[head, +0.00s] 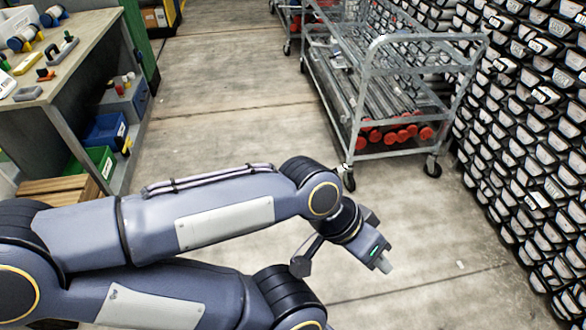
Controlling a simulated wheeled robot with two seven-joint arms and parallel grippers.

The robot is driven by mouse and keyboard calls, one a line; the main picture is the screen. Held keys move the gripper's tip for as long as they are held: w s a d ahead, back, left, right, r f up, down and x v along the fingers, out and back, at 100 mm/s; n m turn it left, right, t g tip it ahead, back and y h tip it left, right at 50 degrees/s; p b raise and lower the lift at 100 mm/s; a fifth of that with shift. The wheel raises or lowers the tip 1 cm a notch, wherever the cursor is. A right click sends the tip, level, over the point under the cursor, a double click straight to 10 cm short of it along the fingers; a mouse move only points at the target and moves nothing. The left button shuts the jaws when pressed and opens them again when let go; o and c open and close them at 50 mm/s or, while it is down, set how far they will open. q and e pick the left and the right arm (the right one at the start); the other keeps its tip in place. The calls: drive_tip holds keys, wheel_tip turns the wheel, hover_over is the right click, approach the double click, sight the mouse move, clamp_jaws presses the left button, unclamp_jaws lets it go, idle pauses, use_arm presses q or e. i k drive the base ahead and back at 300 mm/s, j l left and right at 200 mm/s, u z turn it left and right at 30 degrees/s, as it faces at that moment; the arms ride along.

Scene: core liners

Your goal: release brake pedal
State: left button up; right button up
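A grey metal cart (385,95) stands beyond my arm at the upper right. Its near left caster (348,180) is just past my forearm, and a small pale and reddish part (344,168) shows by it. I cannot tell whether that part is the brake pedal; no pedal is clearly visible. My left gripper (376,257) hangs over bare floor in front of the cart, below and right of that caster and apart from it. It is seen from the side, its finger opening is unclear, and nothing shows in it. My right gripper is out of view.
Red cylinders (400,132) lie on the cart's lower shelf. A wall of stacked core liners (535,140) fills the right side. A workbench (75,60) with tools stands at left, with bins and a wooden crate (60,190) below. The concrete floor (215,100) between is clear.

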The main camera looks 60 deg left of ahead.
sight(339, 170)
drive_tip(key=u, duration=1.95)
drive_tip(key=i+l+u, duration=0.4)
drive_tip(key=l+u, duration=0.15)
drive_tip(key=l, duration=0.15)
drive_tip(key=i+l+u, duration=0.15)
drive_tip(key=l+u, duration=0.15)
drive_tip(key=l, duration=0.15)
drive_tip(key=i+l, duration=0.15)
drive_tip(key=l, duration=0.35)
drive_tip(key=i+l+u, duration=0.1)
drive_tip(key=l, duration=0.4)
drive_tip(key=i+l, duration=0.15)
drive_tip(key=l, duration=0.35)
drive_tip(key=i+l, duration=0.15)
drive_tip(key=l, duration=0.35)
drive_tip(key=i+l+u, duration=0.1)
drive_tip(key=l, duration=0.4)
drive_tip(key=i+l, duration=0.15)
drive_tip(key=l, duration=0.35)
drive_tip(key=i+l, duration=0.15)
drive_tip(key=l, duration=0.25)
drive_tip(key=i+l, duration=0.3)
